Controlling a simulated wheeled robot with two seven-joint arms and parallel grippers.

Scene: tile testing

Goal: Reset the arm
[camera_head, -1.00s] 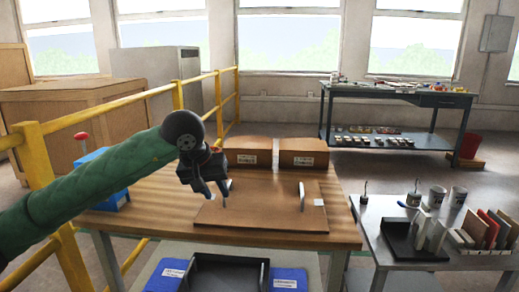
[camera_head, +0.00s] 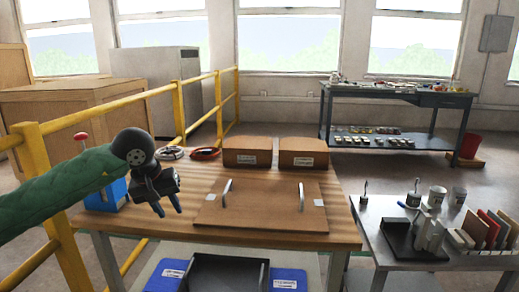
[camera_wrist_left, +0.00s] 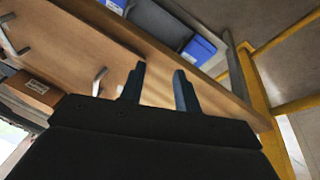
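My left gripper (camera_head: 169,210) hangs over the left part of the wooden table (camera_head: 150,222), left of the brown board (camera_head: 262,215) with two upright handles. Its fingers point down and are apart, with nothing between them. In the left wrist view the two dark fingers (camera_wrist_left: 158,85) stand apart over bare table wood. My left arm (camera_head: 60,190), in a green sleeve, comes in from the left. My right gripper is not in any view.
Yellow railing (camera_head: 58,200) runs along the left. A grey side table (camera_head: 455,262) holds tiles and cans.

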